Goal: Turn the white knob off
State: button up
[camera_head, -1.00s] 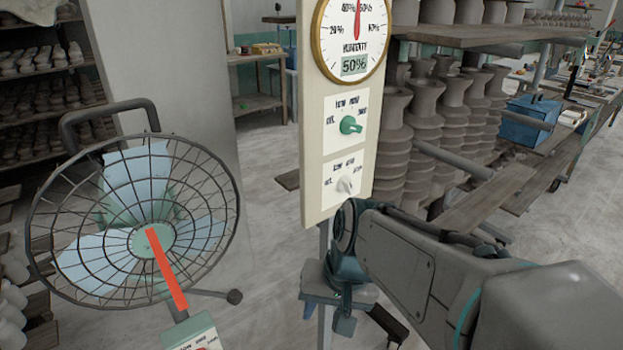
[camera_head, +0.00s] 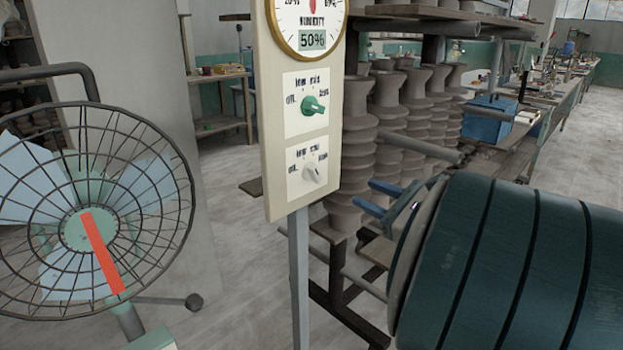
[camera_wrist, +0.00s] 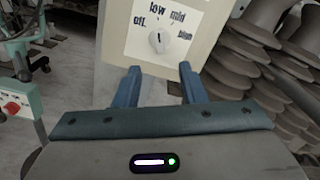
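The white knob (camera_head: 311,173) sits on the lower white plate of an upright cream panel (camera_head: 275,150), with off, low, mid and high marks around it. In the wrist view the white knob (camera_wrist: 157,41) shows ahead of and above my fingertips, a dark mark on its face. I cannot tell for sure which setting it points at. My gripper (camera_head: 361,195) is to the right of the panel, its blue fingers pointing left. In the wrist view my gripper (camera_wrist: 159,70) is open and empty, its fingers apart and not touching the knob.
A green knob (camera_head: 313,106) is above the white one, under a round humidity gauge (camera_head: 312,20) reading 50%. A caged fan (camera_head: 95,215) stands at left. Shelves with stacked clay pots (camera_head: 390,110) stand behind the panel at right. A grey post (camera_head: 299,270) carries the panel.

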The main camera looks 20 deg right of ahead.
aim_at(317, 172)
jog(key=x, duration=1.3)
jog(key=shift+w+a, duration=0.1)
jog(key=shift+w, duration=0.1)
grip_shut()
